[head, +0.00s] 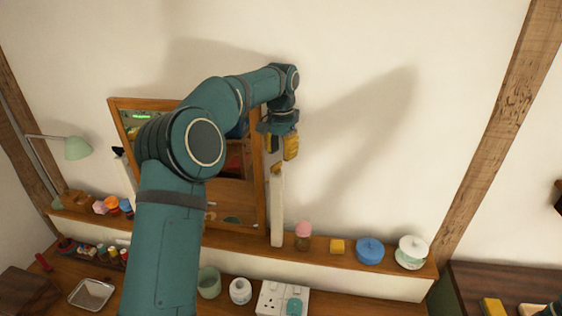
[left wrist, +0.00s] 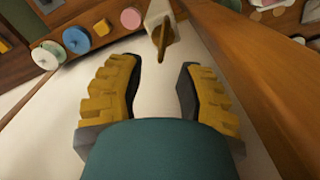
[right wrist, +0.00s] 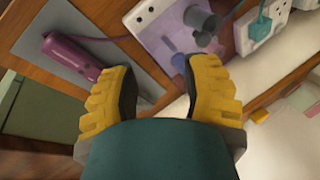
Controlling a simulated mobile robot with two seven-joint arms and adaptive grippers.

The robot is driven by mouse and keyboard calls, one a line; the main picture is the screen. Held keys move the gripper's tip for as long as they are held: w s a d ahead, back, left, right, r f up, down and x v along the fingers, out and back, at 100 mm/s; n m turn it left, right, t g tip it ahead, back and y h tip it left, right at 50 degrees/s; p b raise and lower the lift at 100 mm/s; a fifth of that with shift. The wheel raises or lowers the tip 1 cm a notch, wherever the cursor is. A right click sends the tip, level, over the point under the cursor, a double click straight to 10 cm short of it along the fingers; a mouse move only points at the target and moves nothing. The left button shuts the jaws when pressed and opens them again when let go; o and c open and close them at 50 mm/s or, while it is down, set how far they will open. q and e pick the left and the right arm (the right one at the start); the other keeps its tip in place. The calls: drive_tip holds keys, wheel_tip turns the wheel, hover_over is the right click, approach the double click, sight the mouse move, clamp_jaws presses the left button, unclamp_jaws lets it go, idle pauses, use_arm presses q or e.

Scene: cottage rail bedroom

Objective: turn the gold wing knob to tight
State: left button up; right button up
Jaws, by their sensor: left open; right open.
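The gold wing knob (left wrist: 163,38) sits at the top of a white upright post (head: 277,212) beside the wooden-framed mirror. In the head view the knob (head: 277,168) is small and its turn angle is hard to read. My left gripper (head: 280,147) is open and empty, pointing down just above the knob. In the left wrist view the knob lies beyond the gap between the open fingers (left wrist: 157,75), apart from both. My right gripper (right wrist: 160,75) is open and empty, far from the knob; its yellow fingers show at the head view's bottom right (head: 512,308).
The mirror frame (head: 262,190) stands close left of the post. A pink-topped jar (head: 303,236), yellow block (head: 337,246), blue pot (head: 370,251) and white lidded jar (head: 411,253) line the shelf to its right. A purple tool (right wrist: 70,55) lies below my right gripper.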

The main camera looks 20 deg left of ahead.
sight(281, 161)
use_arm(q)
drive_tip(key=shift+f, duration=1.8)
clamp_jaws()
